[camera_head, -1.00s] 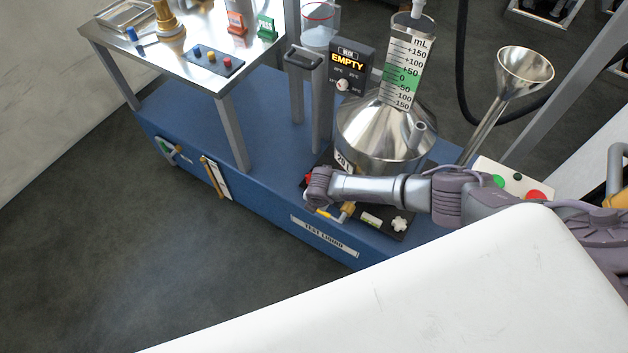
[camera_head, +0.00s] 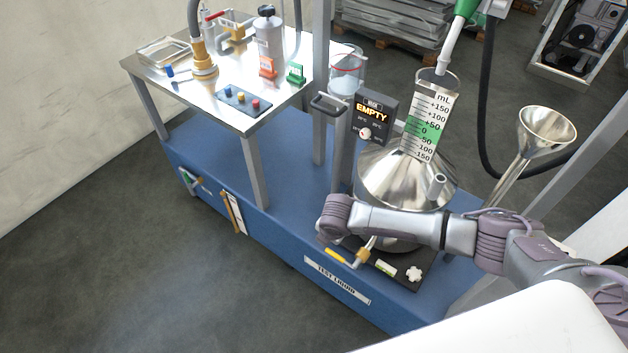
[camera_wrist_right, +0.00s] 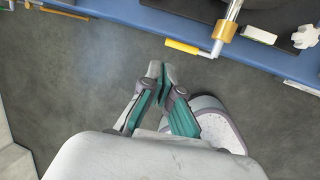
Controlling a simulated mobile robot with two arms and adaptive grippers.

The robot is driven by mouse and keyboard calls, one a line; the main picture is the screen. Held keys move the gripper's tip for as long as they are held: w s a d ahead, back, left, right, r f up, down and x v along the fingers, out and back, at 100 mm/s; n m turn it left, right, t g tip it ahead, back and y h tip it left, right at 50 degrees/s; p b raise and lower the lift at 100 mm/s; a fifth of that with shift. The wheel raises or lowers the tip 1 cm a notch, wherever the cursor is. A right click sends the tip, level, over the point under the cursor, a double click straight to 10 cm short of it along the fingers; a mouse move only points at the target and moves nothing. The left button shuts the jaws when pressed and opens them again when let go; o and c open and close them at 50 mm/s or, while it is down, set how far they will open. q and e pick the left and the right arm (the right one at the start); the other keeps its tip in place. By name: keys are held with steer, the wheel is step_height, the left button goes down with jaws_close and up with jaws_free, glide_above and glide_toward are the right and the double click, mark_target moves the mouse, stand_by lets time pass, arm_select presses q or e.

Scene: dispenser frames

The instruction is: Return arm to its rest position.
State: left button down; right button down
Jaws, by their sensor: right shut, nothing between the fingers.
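My right arm (camera_head: 420,228) comes in from the right in the head view and passes in front of the shiny metal vessel (camera_head: 385,180). Its gripper does not show there. In the right wrist view my right gripper (camera_wrist_right: 160,76) is shut and empty, over the dark floor. It is apart from the blue base (camera_wrist_right: 225,40) and the yellow-handled valve (camera_wrist_right: 185,46), which lie beyond it. My left arm and gripper are in neither view.
A blue base (camera_head: 290,225) carries the vessel, a steel table (camera_head: 225,120), a display reading EMPTY (camera_head: 375,115) and a yellow-handled valve (camera_head: 345,258). A funnel (camera_head: 547,130) stands at the right. The floor (camera_head: 130,270) at lower left is clear.

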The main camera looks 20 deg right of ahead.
steer(key=s+d+f+m+y, duration=0.1)
steer(key=s+d+f+m, duration=0.1)
steer(key=s+f+m, duration=0.65)
steer(key=s+d+f+m, duration=0.2)
steer(key=s+f+m, duration=0.35)
steer(key=f, duration=0.65)
steer(key=s+d+f+m, duration=0.1)
steer(key=s+f+m, duration=0.2)
steer(key=s, duration=0.6)
steer(key=s+f+m+g, duration=0.1)
steer(key=s+f+m, duration=0.2)
steer(key=s, duration=0.6)
steer(key=s+d+f+m+g, duration=0.1)
steer(key=s+f+m, duration=0.1)
steer(key=s, duration=0.8)
steer(key=shift+d+f+m+h, duration=0.35)
steer(key=shift+f+m+h, duration=0.05)
steer(key=shift+f, duration=0.05)
